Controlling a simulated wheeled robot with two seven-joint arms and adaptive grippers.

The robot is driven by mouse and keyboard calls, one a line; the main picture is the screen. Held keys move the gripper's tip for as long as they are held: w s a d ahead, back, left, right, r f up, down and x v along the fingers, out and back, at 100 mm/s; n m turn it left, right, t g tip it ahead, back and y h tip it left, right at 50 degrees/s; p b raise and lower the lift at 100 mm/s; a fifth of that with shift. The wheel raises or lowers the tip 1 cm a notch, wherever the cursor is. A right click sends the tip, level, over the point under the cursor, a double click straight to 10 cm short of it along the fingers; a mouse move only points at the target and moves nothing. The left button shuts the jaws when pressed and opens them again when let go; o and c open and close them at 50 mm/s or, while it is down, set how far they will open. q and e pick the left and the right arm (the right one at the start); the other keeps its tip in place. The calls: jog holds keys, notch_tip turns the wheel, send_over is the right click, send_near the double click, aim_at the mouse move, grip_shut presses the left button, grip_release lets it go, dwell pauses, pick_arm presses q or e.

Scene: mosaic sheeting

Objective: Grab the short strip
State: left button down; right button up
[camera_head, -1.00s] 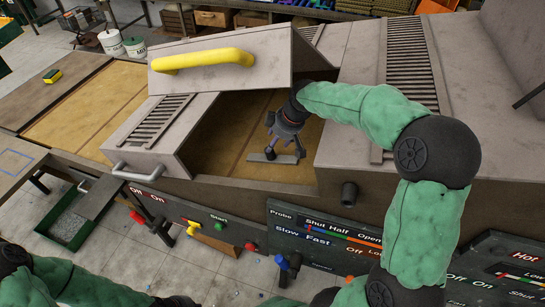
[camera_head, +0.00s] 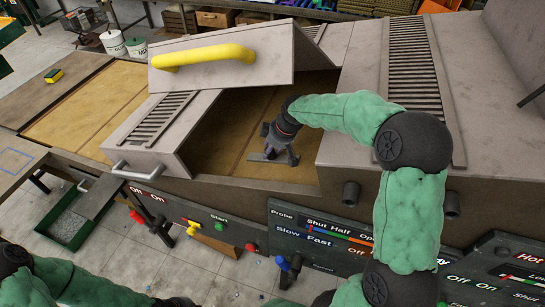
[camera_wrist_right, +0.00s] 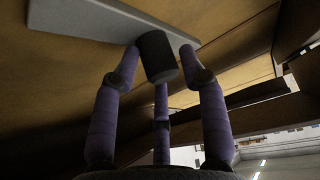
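The short strip is a flat grey bar (camera_head: 258,157) lying on the tan floor of the opening, with my right gripper over it. In the right wrist view the strip (camera_wrist_right: 90,18) runs across the top, with a dark round knob (camera_wrist_right: 157,57) on it. My right gripper (camera_head: 280,157) points down into the opening. Its three purple fingers (camera_wrist_right: 160,62) are drawn in around the knob, and the tips appear to touch its sides. The strip seems to be still on the tan surface. My left forearm shows at the lower left, but its gripper is out of view.
A grey cover with a yellow handle (camera_head: 205,58) stands tilted behind the opening. A grey vented panel (camera_head: 160,120) with a metal handle lies to its left. The grey housing (camera_head: 350,130) borders the right side. Labelled switches line the front below.

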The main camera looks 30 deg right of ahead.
grip_shut()
jog(key=shift+r, duration=0.15)
